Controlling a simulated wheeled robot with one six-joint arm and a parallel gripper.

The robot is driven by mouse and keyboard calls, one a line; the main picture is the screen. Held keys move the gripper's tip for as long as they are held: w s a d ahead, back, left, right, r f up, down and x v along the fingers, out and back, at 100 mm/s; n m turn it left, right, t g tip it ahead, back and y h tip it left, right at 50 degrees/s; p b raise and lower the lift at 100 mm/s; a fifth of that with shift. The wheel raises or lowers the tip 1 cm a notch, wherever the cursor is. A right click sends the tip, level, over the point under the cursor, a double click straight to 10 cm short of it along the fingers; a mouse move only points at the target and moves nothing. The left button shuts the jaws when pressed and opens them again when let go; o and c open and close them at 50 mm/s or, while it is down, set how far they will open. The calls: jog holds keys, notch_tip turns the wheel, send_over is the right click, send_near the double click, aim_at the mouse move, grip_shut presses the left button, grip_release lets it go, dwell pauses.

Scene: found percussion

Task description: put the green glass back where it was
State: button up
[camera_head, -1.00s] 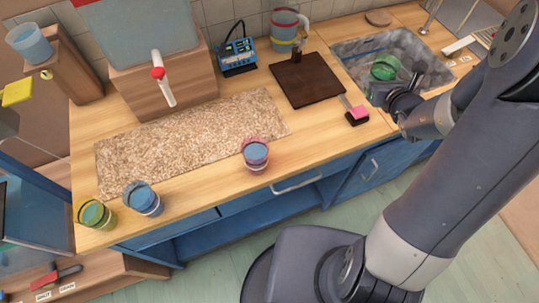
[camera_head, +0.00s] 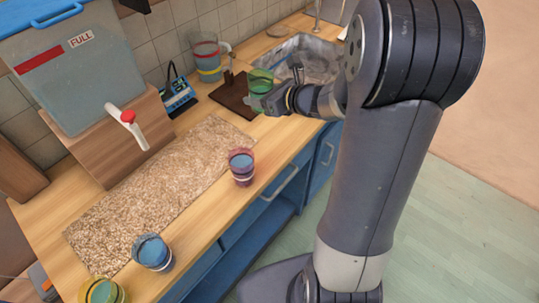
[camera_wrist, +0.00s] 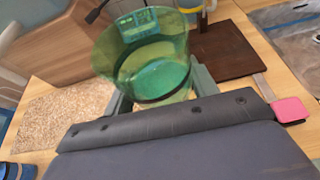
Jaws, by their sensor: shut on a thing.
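The green glass (camera_head: 260,82) is see-through and roughly upright. My gripper (camera_head: 265,98) is shut on it and holds it near the dark board, left of the sink. In the wrist view the green glass (camera_wrist: 150,60) sits between the two fingers, its open rim toward the top; it has a dark band low down. Along the counter's front edge stand a red-banded glass (camera_head: 241,168), a blue-banded glass (camera_head: 153,253) and a yellow-banded glass (camera_head: 103,293) cut by the frame's bottom. The speckled mat (camera_head: 150,195) behind them is bare.
A large tank (camera_head: 75,75) marked FULL with a red-knobbed tap (camera_head: 128,116) stands behind the mat. A blue device (camera_head: 178,98), a banded pitcher (camera_head: 207,60) and the dark board (camera_head: 228,99) are farther right. The grey sink (camera_head: 318,62) lies behind my arm. A pink sponge (camera_wrist: 290,109) is on the counter.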

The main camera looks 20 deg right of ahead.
jog(key=shift+s+d+f+n+g+y+b, duration=0.1)
jog(key=shift+s+f+n+g+y+b, duration=0.2)
jog(key=shift+f+n+g+y+b, duration=0.15)
jog(key=s+f+n+g+y+b, duration=0.1)
jog(key=f, duration=0.3)
jog(key=s+f+n+g+y+b, duration=0.1)
jog(key=s+f, duration=0.1)
jog(key=f, duration=0.2)
jog(key=s+d+f+n+g+y+b, duration=0.1)
jog(key=f+n, duration=0.1)
jog(key=f, duration=0.2)
jog(key=shift+s+b, duration=0.3)
jog(key=shift+s, duration=0.05)
jog(key=shift+f, duration=0.15)
jog(key=o, duration=1.3)
